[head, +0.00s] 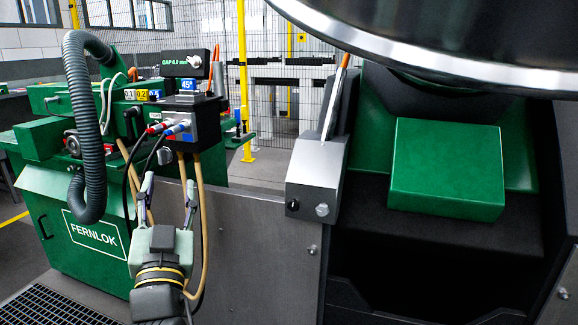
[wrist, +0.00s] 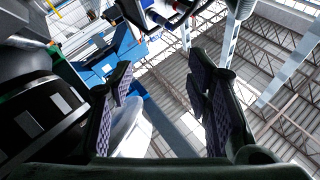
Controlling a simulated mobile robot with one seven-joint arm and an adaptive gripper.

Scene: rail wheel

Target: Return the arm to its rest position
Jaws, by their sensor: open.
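My gripper (head: 169,192) is in the lower left of the head view, pointing up, with its two fingers apart. It is in front of the green machine (head: 50,220) marked FERNLOK and below a dark control box (head: 192,121) with red and blue plugs. In the wrist view my gripper (wrist: 165,105) shows its two ridged pads wide apart with nothing between them. Beyond the pads are the roof beams and a pale rounded shape. I cannot tell from the head view how far the fingers are from the hanging cables.
A large shiny wheel rim (head: 420,50) hangs at the upper right. Below it are a green block (head: 446,170) and a grey bracket (head: 316,175). A grey corrugated hose (head: 85,130) and tan cables (head: 201,215) hang near my gripper. A mesh fence stands behind.

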